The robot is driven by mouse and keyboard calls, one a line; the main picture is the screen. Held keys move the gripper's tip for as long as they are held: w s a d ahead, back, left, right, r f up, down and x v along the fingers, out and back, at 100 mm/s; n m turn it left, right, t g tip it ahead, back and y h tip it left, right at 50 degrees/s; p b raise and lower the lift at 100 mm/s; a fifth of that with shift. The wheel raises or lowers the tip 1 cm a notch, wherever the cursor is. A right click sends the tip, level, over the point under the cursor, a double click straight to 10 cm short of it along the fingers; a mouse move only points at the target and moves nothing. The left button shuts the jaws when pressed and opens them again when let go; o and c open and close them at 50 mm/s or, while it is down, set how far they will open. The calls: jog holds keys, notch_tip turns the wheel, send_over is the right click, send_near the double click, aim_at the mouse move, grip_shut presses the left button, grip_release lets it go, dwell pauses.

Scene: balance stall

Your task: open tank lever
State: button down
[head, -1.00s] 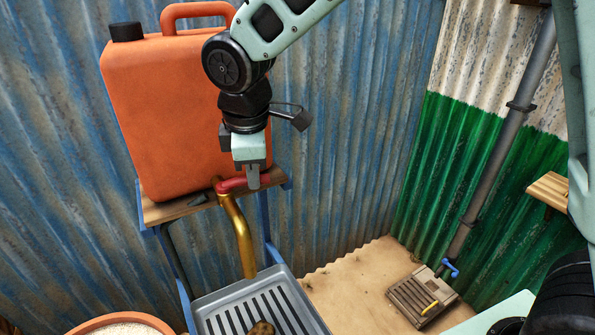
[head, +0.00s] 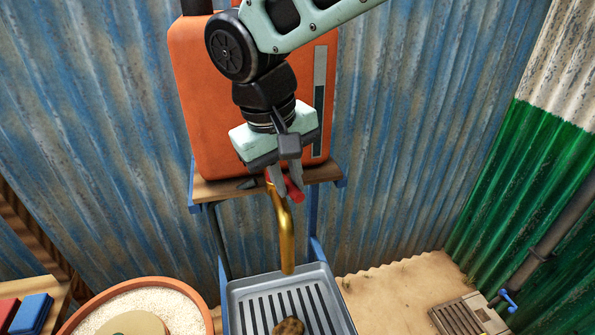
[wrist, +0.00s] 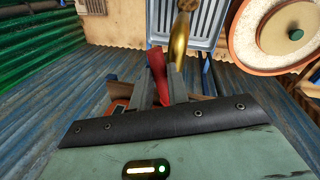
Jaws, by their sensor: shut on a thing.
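The orange tank (head: 215,110) stands on a small wooden shelf against the blue corrugated wall. Its red lever (head: 293,188) sits at the top of the brass spout (head: 286,235), just below the tank's front. My gripper (head: 285,190) points down and is shut on the red lever. In the wrist view the lever (wrist: 157,72) shows between the fingers and sticks out past them, with the spout (wrist: 180,38) close beside it. My gripper hides part of the tank front and the lever's joint. No water shows at the spout.
A grey slatted tray (head: 340,310) with a brown lump (head: 289,327) lies under the spout. A round orange-rimmed basin (head: 205,310) of pale grains stands left of it. A blue block (head: 32,313) is at the lower left. A floor grate (head: 457,318) with a blue handle is at the right.

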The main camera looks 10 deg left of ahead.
jog(key=shift+s+a+r+m, duration=0.15)
jog(key=shift+a+m, duration=0.15)
jog(key=shift+m, duration=0.35)
jog(key=shift+s+a+f+m, duration=0.15)
jog(key=shift+a+m, duration=0.1)
jog(key=shift+m, duration=0.4)
jog(key=shift+r, duration=0.1)
jog(key=c, duration=1.3)
grip_release()
jog(key=shift+c, duration=0.2)
jog(key=s+a+r+b, duration=0.1)
jog(key=a+r, duration=0.2)
jog(key=r, duration=1.4)
jog(key=shift+s, duration=0.3)
